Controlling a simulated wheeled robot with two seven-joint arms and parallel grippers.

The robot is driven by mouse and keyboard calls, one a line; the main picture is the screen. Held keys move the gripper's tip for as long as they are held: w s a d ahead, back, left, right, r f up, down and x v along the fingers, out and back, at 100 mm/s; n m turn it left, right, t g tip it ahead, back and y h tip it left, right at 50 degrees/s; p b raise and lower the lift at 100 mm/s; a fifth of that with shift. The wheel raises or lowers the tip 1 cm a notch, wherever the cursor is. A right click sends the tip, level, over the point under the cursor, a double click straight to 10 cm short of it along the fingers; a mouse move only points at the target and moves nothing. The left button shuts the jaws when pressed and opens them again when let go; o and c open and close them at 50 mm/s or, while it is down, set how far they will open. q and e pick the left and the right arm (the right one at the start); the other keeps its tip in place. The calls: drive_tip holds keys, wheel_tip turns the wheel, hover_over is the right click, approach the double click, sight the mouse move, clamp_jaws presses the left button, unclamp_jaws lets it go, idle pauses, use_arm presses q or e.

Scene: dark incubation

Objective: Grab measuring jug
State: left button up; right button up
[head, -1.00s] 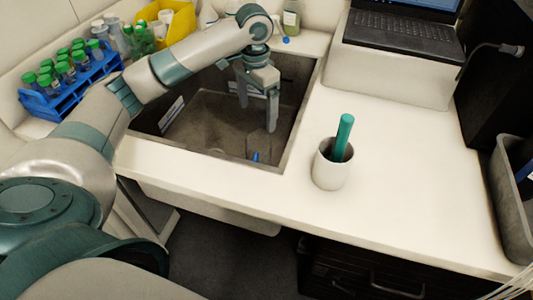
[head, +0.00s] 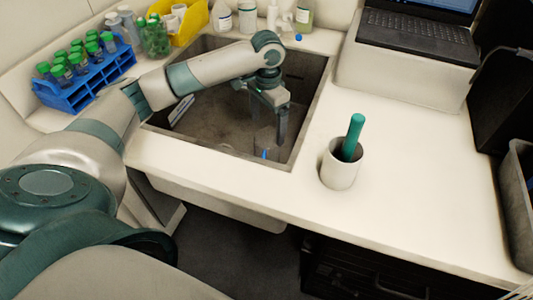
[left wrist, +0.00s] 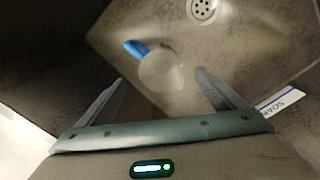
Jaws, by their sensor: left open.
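The measuring jug (left wrist: 163,73) is a translucent cup with a blue handle, standing on the sink floor. In the left wrist view it lies beyond and between my fingertips, with its handle pointing to the upper left. In the head view it is faint behind my gripper, and mostly its blue handle (head: 264,155) shows near the sink's front wall. My left gripper (head: 268,122) reaches down into the sink above the jug. Its fingers (left wrist: 160,80) are spread and empty. My right gripper is out of view.
The sink (head: 205,148) has a rim and walls around the jug; its drain (left wrist: 203,9) shows. A white cup with a green rod (head: 341,165) stands on the counter to the right. A blue tube rack (head: 90,88), a yellow bin (head: 190,25) and a laptop (head: 415,35) stand around the sink.

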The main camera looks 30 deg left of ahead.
sight(267, 137)
use_arm(q)
drive_tip(key=shift+f, duration=2.75)
drive_tip(key=shift+f, duration=0.1)
drive_tip(key=shift+a+f+p, duration=0.1)
drive_tip(key=shift+f+p, duration=0.35)
drive_tip(key=shift+f, duration=2.05)
drive_tip(key=shift+c, duration=0.6)
drive_tip(key=shift+w, duration=0.1)
drive_tip(key=c, duration=1)
